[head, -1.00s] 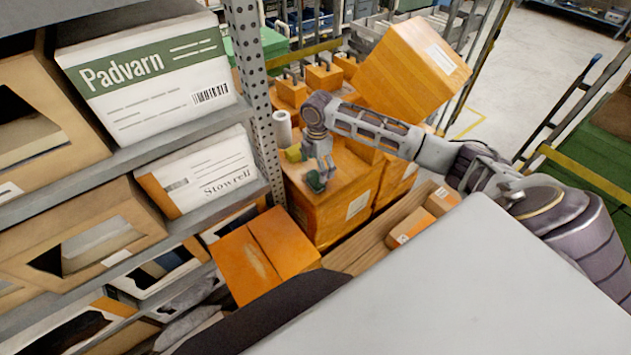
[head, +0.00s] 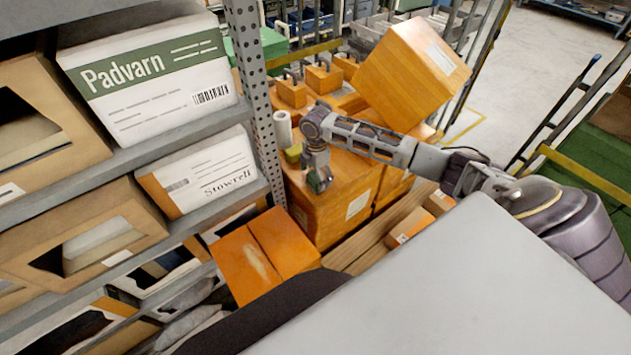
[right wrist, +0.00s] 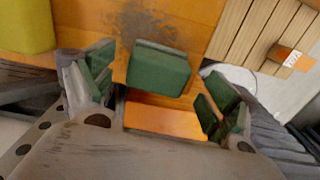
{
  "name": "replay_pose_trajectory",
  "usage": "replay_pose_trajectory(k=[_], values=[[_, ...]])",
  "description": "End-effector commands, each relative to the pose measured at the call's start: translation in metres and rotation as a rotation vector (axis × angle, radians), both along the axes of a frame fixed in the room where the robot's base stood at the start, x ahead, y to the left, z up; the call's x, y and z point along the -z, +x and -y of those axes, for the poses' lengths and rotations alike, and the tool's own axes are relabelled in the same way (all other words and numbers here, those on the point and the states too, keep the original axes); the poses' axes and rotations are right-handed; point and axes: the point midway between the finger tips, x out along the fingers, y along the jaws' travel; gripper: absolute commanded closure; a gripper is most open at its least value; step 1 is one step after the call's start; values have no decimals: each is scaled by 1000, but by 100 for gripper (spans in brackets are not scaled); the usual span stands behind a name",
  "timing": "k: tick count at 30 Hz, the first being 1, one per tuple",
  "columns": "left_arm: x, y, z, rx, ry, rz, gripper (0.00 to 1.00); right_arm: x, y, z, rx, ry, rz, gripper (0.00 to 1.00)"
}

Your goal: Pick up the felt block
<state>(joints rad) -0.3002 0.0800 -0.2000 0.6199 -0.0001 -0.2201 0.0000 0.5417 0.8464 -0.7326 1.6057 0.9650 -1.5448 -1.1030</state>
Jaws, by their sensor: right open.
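The felt block looks like the green block (right wrist: 158,72) in the right wrist view, lying on top of an orange box. My right gripper (right wrist: 158,88) is open, with green-padded fingers apart on either side of the block's near end. The block shows beyond and between the fingers, and I see no grip on it. In the head view my right gripper (head: 319,181) points down over the orange box stack (head: 335,206). There the block cannot be told apart from the green finger pads. My left gripper is not in view.
A yellow block (right wrist: 25,25) lies near the gripper, also in the head view (head: 293,153), beside a white roll (head: 282,128). A perforated rack post (head: 253,90) stands close on the left. A tilted orange box (head: 412,72) is behind my right arm.

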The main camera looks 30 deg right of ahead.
Motion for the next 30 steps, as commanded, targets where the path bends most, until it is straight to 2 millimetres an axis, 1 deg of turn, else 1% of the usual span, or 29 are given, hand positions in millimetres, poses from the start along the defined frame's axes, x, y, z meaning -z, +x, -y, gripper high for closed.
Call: replay_pose_trajectory(k=[6, 9, 13, 24, 25, 26, 30], values=[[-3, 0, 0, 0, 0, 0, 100, 23, 2, -1, 0, 0, -1, 12], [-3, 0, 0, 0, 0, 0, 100, 29, 2, 0, 0, -1, -1, 12], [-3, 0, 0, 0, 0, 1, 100, 32, 2, -1, -1, -1, 0, 12], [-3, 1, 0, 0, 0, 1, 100, 32, 2, -1, -1, -1, 0, 12], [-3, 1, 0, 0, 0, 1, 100, 32, 2, -1, -1, -1, 0, 14], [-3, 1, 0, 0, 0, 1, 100, 32, 2, -1, -1, -1, 0, 18], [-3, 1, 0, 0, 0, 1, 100, 32, 2, -1, -1, -1, 0, 36]])
